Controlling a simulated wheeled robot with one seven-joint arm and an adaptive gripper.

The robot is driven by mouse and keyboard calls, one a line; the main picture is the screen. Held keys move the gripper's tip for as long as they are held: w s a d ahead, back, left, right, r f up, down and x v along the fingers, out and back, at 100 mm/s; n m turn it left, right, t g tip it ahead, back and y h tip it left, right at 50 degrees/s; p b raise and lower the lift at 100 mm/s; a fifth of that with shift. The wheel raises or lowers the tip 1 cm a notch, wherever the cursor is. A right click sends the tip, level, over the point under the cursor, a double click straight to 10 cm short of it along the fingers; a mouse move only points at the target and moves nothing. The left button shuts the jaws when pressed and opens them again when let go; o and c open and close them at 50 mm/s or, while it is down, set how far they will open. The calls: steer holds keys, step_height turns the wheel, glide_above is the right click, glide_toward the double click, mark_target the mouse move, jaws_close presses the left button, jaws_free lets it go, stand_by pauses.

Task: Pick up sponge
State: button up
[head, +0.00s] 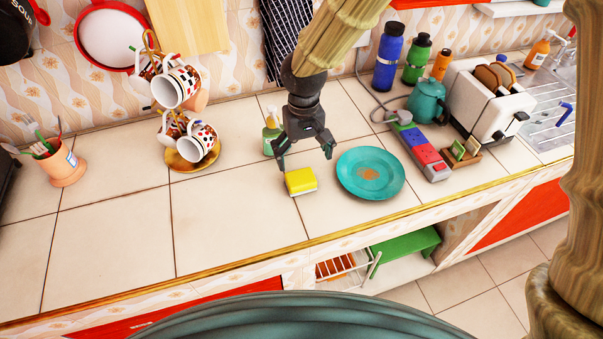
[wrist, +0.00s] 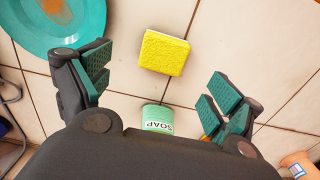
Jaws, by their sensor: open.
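The yellow sponge (head: 300,181) lies on the tiled counter, left of the teal plate (head: 371,174). In the wrist view the sponge (wrist: 164,52) lies ahead of and between the two fingers, not touched by them. My gripper (head: 307,159) is open and empty, above the counter close to the sponge, its fingers spread wide. The wrist view also shows the open gripper (wrist: 167,88). In the head view the fingers are near the sponge's upper edge; the exact height gap is hard to tell.
A green soap bottle (head: 271,137) stands just behind my gripper; it also shows in the wrist view (wrist: 157,118). A mug rack (head: 190,155) stands to the left. A toaster (head: 489,104) and teal kettle (head: 428,101) stand to the right. The counter left of the sponge is clear.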

mark_target(301, 177)
steer(key=f, duration=0.4)
steer(key=shift+a+p, duration=0.35)
steer(key=shift+a, duration=0.05)
steer(key=shift+s+f, duration=0.2)
steer(key=shift+s, duration=0.05)
steer(key=shift+w+f+p, duration=0.2)
steer(key=shift+f+p, duration=0.85)
steer(key=shift+f, duration=1.35)
steer(key=c, duration=0.9)
